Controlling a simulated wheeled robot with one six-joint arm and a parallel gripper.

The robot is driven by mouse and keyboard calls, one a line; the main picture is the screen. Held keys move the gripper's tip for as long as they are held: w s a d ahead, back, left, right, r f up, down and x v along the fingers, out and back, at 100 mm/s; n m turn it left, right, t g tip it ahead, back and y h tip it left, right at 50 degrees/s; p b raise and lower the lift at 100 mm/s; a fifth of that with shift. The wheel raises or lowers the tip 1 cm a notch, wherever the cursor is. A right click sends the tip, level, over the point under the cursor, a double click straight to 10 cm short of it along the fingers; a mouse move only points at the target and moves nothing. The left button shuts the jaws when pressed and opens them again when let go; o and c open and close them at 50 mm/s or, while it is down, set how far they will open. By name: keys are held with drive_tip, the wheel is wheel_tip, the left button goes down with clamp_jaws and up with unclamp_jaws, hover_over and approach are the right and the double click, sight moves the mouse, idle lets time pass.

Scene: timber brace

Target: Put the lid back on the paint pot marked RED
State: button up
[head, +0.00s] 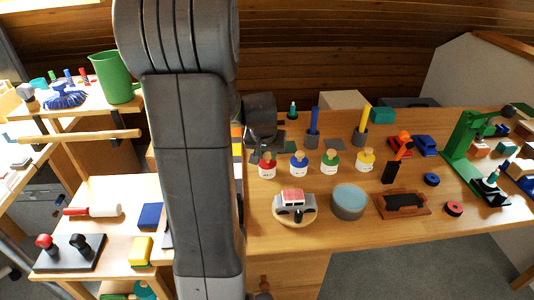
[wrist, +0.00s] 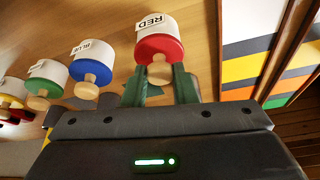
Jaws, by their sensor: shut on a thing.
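The pot marked RED (wrist: 157,24) is white with a red-edged lid (wrist: 161,49) that has a pale wooden knob (wrist: 160,73). My gripper (wrist: 160,75) is shut on this knob, one green finger at each side. The lid lies against the pot's mouth in the wrist view; I see no clear gap, but cannot tell if it is fully seated. In the head view the RED pot (head: 267,168) is the leftmost in the row, just below my dark gripper body. The fingers are hard to make out there.
Blue (head: 299,167), green (head: 330,165) and yellow (head: 366,161) lidded pots stand to the right of the RED pot. In front are a toy car on a round board (head: 294,207) and a blue-grey round tub (head: 348,202). My arm hides part of the bench.

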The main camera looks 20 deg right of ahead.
idle(0.3)
drive_tip(key=o, duration=1.5)
drive_tip(key=shift+r+p, duration=2.6)
drive_tip(key=shift+r, duration=0.9)
clamp_jaws()
